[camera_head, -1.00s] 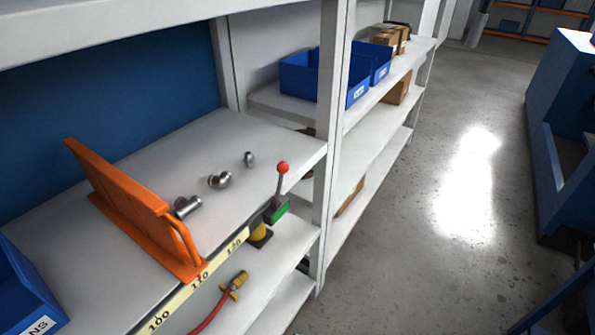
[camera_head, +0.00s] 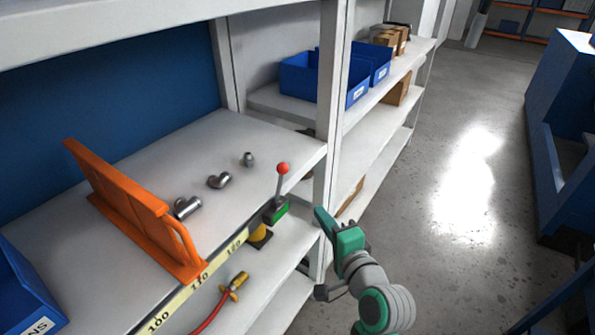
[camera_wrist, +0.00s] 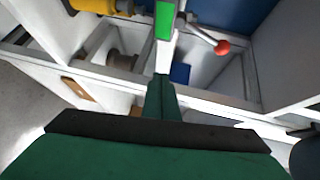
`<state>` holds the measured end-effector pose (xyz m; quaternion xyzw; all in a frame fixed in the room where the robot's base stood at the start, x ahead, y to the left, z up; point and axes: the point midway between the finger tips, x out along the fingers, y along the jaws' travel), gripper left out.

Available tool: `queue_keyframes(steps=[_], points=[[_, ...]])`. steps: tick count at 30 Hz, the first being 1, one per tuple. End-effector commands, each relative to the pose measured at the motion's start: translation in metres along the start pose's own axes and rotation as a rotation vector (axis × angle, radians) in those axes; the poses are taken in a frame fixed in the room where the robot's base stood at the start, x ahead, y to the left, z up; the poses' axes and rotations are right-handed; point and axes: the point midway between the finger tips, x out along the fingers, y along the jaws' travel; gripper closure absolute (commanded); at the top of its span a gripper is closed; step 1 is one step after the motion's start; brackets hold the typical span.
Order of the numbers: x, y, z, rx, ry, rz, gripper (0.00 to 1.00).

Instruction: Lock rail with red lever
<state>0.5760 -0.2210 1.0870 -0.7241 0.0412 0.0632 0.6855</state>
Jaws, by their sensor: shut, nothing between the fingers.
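The red lever (camera_head: 283,170) is a thin metal rod with a red ball on top. It stands nearly upright from a green and black lock block (camera_head: 277,210) at the shelf's front edge. The yellow numbered rail (camera_head: 204,277) runs along that edge. In the wrist view, the lever's red ball (camera_wrist: 222,47) is at upper right and the block's green face (camera_wrist: 165,19) is at top centre. My green gripper (camera_head: 320,218) is shut and empty, to the right of the lock block and apart from it. Its shut fingers (camera_wrist: 161,92) point towards the block in the wrist view.
An orange divider (camera_head: 135,210) stands across the shelf, left of several metal pipe fittings (camera_head: 218,181). A white shelf post (camera_head: 331,120) rises close to the lever. A red hose with a brass fitting (camera_head: 236,284) lies on the shelf below.

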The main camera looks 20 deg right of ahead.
Motion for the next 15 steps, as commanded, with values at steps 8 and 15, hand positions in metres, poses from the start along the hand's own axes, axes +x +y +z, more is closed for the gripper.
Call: queue_keyframes(steps=[8,15], points=[[-0.012,-0.072,-0.015,0.139,-0.084,-0.059,1.0],[-0.017,-0.089,-0.017,0.173,-0.113,-0.067,1.0]])
